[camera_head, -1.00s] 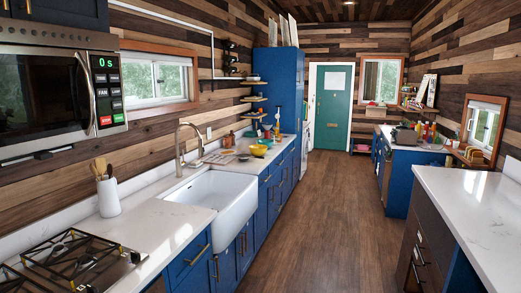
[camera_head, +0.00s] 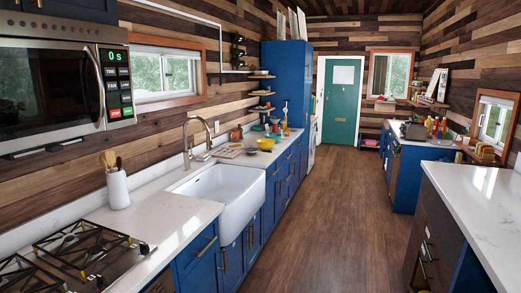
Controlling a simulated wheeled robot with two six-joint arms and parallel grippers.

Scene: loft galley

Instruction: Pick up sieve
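I cannot make out a sieve for certain. A yellow bowl-shaped thing (camera_head: 265,144) sits on the left counter beyond the sink, among several small items; it is too small to tell whether it is a sieve or a bowl. A white crock (camera_head: 118,189) holding wooden utensils stands on the left counter between the stove and the sink. Neither of my grippers is in view.
A white sink (camera_head: 222,190) with a tall faucet (camera_head: 190,135) and a gas stove (camera_head: 70,250) line the left counter. A white-topped island (camera_head: 485,200) is at the right. Another counter (camera_head: 425,143) with bottles stands farther back. The wooden floor (camera_head: 335,215) between is clear.

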